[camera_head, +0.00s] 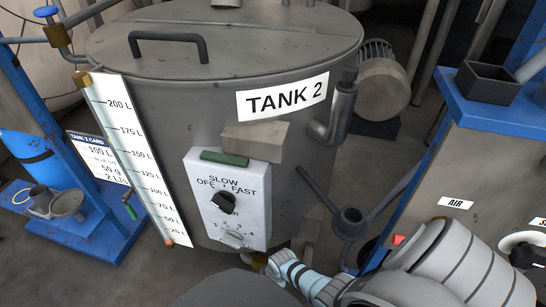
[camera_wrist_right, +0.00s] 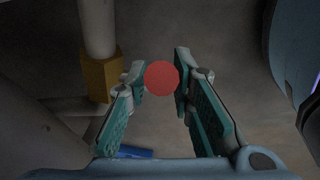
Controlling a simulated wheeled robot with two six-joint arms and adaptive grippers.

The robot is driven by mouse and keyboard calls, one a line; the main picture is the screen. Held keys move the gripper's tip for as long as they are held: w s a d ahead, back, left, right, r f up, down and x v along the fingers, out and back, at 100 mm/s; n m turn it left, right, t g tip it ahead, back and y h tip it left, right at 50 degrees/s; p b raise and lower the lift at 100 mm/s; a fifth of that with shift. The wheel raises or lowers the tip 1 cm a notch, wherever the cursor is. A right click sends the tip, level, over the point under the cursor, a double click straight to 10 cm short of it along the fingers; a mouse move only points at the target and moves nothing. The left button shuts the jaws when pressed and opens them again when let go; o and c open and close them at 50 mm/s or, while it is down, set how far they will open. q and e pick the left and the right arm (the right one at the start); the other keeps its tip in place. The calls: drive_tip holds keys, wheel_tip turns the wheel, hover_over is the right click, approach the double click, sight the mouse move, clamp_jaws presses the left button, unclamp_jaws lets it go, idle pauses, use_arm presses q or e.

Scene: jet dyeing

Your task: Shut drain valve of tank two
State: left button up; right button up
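Tank two (camera_head: 220,80) is a grey metal vessel labelled "TANK 2" in the head view. In the right wrist view a brass valve body (camera_wrist_right: 100,77) sits on a pale pipe, and a round red knob (camera_wrist_right: 161,78) lies to its right. My right gripper (camera_wrist_right: 160,80) is open, with its teal-padded fingertips on either side of the red knob; I cannot tell whether they touch it. In the head view my right arm reaches in from the lower right to below the tank, and its fingertips are not clearly visible. My left gripper is not in view.
A control box (camera_head: 229,198) with two knobs is on the tank's front, beside a level gauge (camera_head: 135,155). A thin rod with a dark cup-like end (camera_head: 351,216) stands out right of it. A blue stand (camera_head: 440,150) is at right. A blue piece (camera_wrist_right: 135,152) lies low in the wrist view.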

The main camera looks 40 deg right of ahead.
drive_tip(key=shift+o, duration=0.9)
wheel_tip(320, 180, up, 12)
drive_tip(key=s, duration=0.2)
drive_tip(key=shift+s, duration=0.2)
drive_tip(key=shift+d+f, duration=0.1)
drive_tip(key=shift+c, duration=0.3)
